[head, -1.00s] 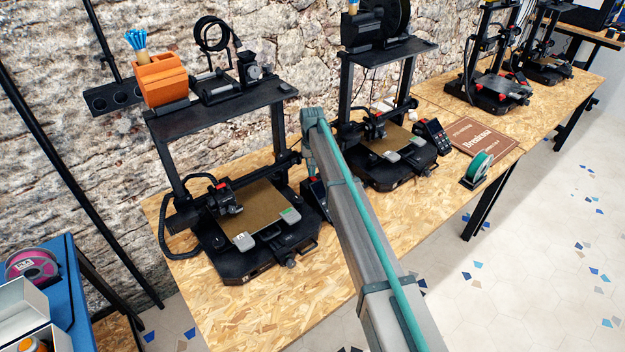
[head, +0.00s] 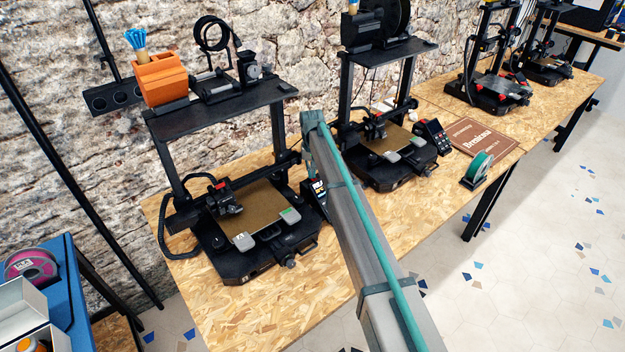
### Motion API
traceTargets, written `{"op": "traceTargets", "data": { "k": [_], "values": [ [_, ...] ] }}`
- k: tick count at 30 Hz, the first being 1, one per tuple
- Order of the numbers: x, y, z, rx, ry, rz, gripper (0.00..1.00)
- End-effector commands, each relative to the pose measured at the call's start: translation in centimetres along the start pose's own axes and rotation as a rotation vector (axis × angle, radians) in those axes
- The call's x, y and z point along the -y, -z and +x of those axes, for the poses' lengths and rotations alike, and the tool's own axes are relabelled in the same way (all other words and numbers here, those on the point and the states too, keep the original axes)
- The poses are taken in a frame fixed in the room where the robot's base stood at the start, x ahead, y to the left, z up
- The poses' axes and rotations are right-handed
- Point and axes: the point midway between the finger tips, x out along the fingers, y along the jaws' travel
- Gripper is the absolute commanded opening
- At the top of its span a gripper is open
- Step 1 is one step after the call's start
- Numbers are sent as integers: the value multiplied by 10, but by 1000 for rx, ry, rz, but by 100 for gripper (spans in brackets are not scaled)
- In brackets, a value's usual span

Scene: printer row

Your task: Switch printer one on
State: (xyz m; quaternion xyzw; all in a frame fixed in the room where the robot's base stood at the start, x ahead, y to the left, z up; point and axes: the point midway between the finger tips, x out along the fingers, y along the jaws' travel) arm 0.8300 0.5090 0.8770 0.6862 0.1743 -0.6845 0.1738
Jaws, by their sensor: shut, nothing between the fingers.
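The nearest printer (head: 262,257) stands on the wooden bench at the left, with a black frame, a tan bed (head: 248,212) and a shelf on top. I cannot read a number on it. Its small control screen (head: 318,188) at its right side is partly covered by my arm and shows bright white and yellowish marks. A second printer (head: 388,172) stands behind to the right. My arm crosses in front of the gap between them. My gripper is not visible; the arm hides whatever lies behind it, including any power switch there.
An orange holder (head: 162,80) sits on the near printer's shelf. More printers stand farther back. The bench (head: 240,318) is clear in front of the near printer.

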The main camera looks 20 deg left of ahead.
Motion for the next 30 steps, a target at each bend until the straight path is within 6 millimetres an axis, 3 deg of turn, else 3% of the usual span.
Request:
{"op": "traceTargets", "data": {
  "k": [8,30],
  "values": [
    [0,-1,-1,3,0,0,0],
    [0,0,-54,2,0,0,0]
  ]
}}
